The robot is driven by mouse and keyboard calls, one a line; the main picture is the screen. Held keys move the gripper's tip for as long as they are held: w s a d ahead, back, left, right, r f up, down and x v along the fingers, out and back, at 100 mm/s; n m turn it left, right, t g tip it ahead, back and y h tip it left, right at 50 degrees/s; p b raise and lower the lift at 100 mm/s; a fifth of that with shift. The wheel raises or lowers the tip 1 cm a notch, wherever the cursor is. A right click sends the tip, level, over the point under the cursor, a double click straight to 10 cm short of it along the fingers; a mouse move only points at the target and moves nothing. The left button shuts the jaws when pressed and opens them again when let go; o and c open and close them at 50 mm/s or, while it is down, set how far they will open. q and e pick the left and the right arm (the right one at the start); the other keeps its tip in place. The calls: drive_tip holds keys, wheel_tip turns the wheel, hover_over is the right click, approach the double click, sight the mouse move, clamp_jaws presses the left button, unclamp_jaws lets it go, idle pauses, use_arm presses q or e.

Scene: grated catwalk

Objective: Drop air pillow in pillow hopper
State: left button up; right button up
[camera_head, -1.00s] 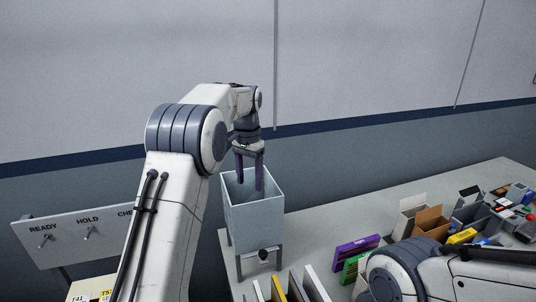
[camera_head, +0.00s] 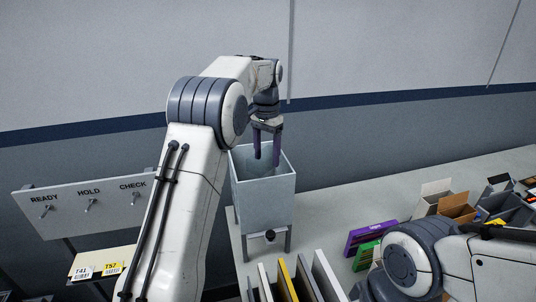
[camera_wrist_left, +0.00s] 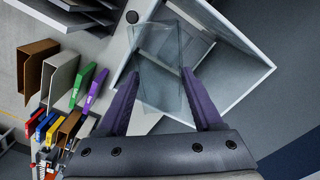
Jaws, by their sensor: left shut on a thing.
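The air pillow (camera_wrist_left: 160,70) is a clear, see-through sheet in the left wrist view, between the purple fingers of my left gripper (camera_wrist_left: 160,85). My left gripper is shut on it. The pillow hopper (camera_head: 264,205) is a grey, open-topped box on legs. Its pale rim (camera_wrist_left: 245,83) and inner walls show behind the pillow in the left wrist view. In the head view my left gripper (camera_head: 267,160) points down at the hopper's mouth, fingertips overlapping the opening. I cannot make out the pillow there. My right gripper is out of view; only its arm shows at lower right.
A sign panel (camera_head: 88,202) with switches marked READY, HOLD and CHECK stands left. Upright boards (camera_head: 308,278) stand in front of the hopper. Purple (camera_head: 371,236) and green boxes and open cartons (camera_head: 457,208) lie to the right. The table (camera_head: 340,195) is clear behind them.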

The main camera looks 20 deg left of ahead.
use_arm(q)
drive_tip(key=shift+s, duration=0.1)
idle(0.3)
drive_tip(key=o, duration=1.3)
drive_tip(key=shift+o, duration=0.2)
drive_tip(key=shift+r, duration=0.1)
drive_tip(key=shift+r+p, duration=1.95)
drive_tip(key=shift+p, duration=0.4)
